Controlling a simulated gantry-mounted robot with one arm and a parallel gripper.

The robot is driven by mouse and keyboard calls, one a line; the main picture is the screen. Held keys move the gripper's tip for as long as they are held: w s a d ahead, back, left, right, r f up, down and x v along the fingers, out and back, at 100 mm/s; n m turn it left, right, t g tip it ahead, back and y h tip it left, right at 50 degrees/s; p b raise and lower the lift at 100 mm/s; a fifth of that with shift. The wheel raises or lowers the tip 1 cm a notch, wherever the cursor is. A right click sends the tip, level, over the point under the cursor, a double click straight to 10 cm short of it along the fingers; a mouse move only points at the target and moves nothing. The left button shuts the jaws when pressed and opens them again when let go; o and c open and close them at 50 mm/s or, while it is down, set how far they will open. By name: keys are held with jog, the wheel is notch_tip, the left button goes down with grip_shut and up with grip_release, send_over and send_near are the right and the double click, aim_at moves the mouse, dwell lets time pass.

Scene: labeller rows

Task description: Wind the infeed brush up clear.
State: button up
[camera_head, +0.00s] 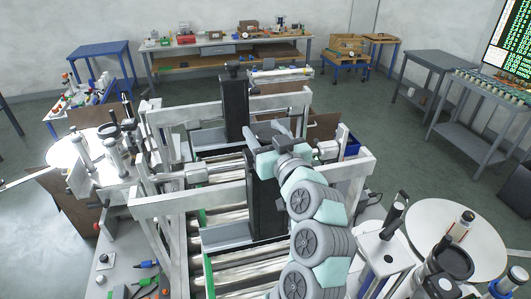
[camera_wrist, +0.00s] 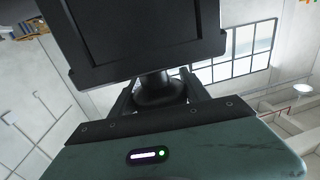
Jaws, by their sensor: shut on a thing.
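Two black upright columns stand over the roller conveyor (camera_head: 240,272). The far column (camera_head: 235,108) carries a small dark crank knob (camera_head: 232,69) on top. My gripper (camera_head: 272,130) is at the top of the near column (camera_head: 266,205), and my arm covers part of it. In the wrist view my gripper (camera_wrist: 158,84) is shut on a dark round knob (camera_wrist: 154,93), with a finger on either side. A dark square-framed block (camera_wrist: 130,35) lies just beyond the knob. I cannot make out the infeed brush; its height is hidden.
Pale frame beams (camera_head: 165,205) cross the conveyor close to my arm. White round turntables stand at left (camera_head: 72,150) and right (camera_head: 480,245), with posts and rollers beside them. Benches line the back wall (camera_head: 230,42). Open floor (camera_head: 380,110) lies at the back right.

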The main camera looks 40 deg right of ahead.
jog(key=f+n+y+b, duration=0.1)
jog(key=y+b, duration=0.1)
jog(key=shift+t+b, duration=0.3)
jog(key=shift+b, duration=0.05)
jog(key=n+y, duration=0.1)
jog(key=n+y+b, duration=0.1)
jog(key=y+b, duration=0.1)
jog(key=shift+a+r+n+y, duration=0.25)
jog(key=shift+n+y, duration=0.15)
jog(key=n+y, duration=0.2)
jog(key=y, duration=0.1)
jog(key=a+n+y, duration=0.1)
jog(key=y, duration=0.1)
jog(key=shift+r, duration=0.25)
jog(key=shift+s+a+n+g+y+p, duration=0.15)
jog(key=shift+n+g+y+p, duration=0.4)
jog(key=shift+n+y, duration=0.55)
jog(key=shift+w+a+n+g+y+p, duration=0.1)
jog(key=shift+a+n+g+y+p, duration=0.2)
jog(key=shift+n+g+y, duration=0.75)
jog(key=shift+m+t+y, duration=0.25)
jog(key=shift+t+y, duration=0.05)
jog(key=shift+y, duration=0.15)
jog(key=o, duration=1.3)
jog(key=shift+o, duration=0.2)
